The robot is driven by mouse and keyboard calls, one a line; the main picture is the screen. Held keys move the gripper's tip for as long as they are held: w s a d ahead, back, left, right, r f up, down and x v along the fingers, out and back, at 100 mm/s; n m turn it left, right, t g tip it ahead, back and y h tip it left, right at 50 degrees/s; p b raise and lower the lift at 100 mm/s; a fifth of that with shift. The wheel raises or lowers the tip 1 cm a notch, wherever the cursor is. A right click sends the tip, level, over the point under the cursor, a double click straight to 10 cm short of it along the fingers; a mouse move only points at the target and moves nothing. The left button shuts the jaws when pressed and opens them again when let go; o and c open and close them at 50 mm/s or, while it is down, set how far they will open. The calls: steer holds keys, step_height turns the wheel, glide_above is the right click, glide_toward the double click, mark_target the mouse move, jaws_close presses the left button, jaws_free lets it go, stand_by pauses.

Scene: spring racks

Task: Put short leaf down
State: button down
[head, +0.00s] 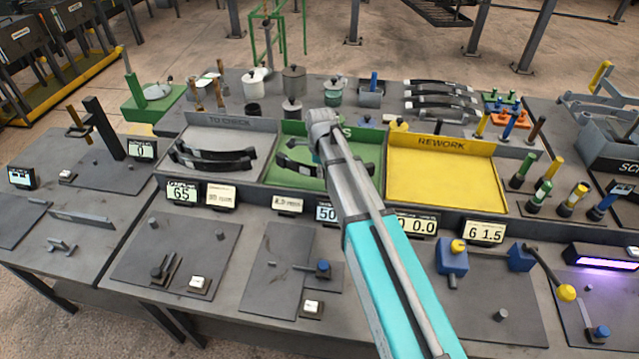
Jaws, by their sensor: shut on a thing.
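A dark curved leaf (293,168) shows at the green tray (287,129), with its middle hidden behind my arm. I cannot tell whether it rests on the tray floor or is held above it. My arm reaches from the bottom right up to the green tray, and its grey end joint covers part of the tray's back wall. My gripper is hidden behind the arm. Dark curved leaves (212,158) lie in the grey tray marked TO CHECK (232,136), left of the green tray.
The yellow REWORK tray (440,180) on the right is empty. Several leaves (440,101) lie stacked at the back right. Pots and canisters (293,80) stand behind the trays. Number displays (183,192) line the front edge. Handled tools (541,195) stand at the right.

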mark_target(320, 186)
steer(key=shift+w+f, duration=0.15)
stand_by(0.3)
steer(key=shift+w+a+f+b, duration=0.2)
steer(key=shift+w+f+b, duration=0.2)
steer(key=shift+f+b, duration=0.35)
steer(key=shift+s+f+b, duration=0.1)
steer(key=shift+f+b, duration=1.1)
steer(key=shift+b, duration=0.1)
steer(key=c, duration=0.8)
jaws_free()
steer(key=shift+o, duration=0.2)
step_height(320, 186, up, 12)
steer(key=p, duration=1.2)
steer(key=shift+s, duration=0.15)
steer(key=shift+s, duration=0.1)
